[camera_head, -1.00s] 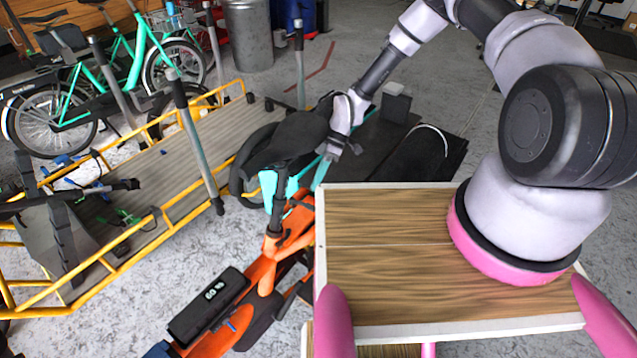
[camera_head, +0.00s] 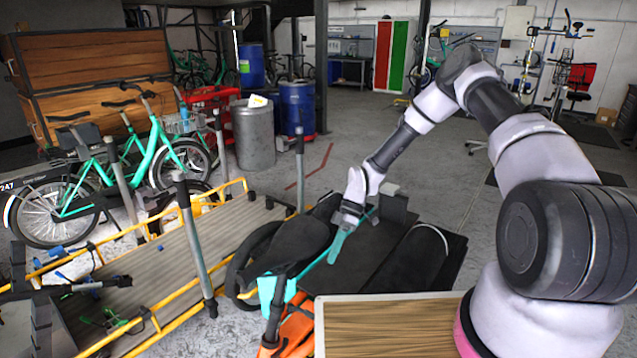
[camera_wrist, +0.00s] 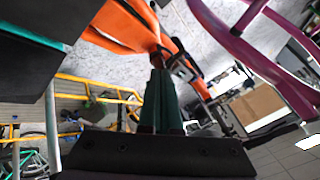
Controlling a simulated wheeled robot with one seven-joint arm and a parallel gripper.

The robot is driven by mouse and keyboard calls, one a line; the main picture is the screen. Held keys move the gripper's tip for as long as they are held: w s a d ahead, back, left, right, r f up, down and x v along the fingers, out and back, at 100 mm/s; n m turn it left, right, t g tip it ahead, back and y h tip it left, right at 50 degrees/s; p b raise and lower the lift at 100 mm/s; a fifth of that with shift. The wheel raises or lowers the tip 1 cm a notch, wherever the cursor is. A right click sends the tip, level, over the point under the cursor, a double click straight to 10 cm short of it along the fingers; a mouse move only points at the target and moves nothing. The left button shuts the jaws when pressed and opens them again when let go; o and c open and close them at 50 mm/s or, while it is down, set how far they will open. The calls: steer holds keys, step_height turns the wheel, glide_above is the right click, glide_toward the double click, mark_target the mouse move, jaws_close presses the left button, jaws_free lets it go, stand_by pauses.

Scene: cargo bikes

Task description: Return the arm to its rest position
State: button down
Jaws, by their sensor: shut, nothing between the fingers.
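My arm reaches from its mount at the lower right, up and over to the left in the head view. My gripper (camera_head: 337,250) has teal fingers that are together and empty. It points down, just right of the black saddle (camera_head: 290,247) of the orange bike (camera_head: 297,332). Whether it touches the bike cannot be told. In the wrist view my gripper (camera_wrist: 158,85) shows as two dark green fingers pressed together. Orange frame parts (camera_wrist: 125,28) lie beyond and left of them.
A yellow-railed cargo platform (camera_head: 150,275) with upright posts stands at the left. A teal bike (camera_head: 110,180) is behind it. A wooden tabletop (camera_head: 390,325) is in front. Open floor (camera_head: 440,170) stretches towards the back right.

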steer(key=w+d+r+m+t+h, duration=0.1)
steer(key=d+r+m+t+h, duration=0.3)
steer(key=r, duration=1.2)
steer(key=d+r+m+t, duration=0.2)
steer(key=d+r+m, duration=0.6)
steer(key=r, duration=0.7)
steer(key=s+d+r+m+t, duration=0.3)
steer(key=s+r+m, duration=0.2)
steer(key=s+r, duration=0.4)
steer(key=s+d+r+m+t+y, duration=0.1)
steer(key=s+d+r+m+t, duration=0.3)
steer(key=s+r, duration=0.5)
steer(key=shift+s+d+r+m, duration=0.2)
steer(key=shift+r+m, duration=0.7)
steer(key=shift+m, duration=0.3)
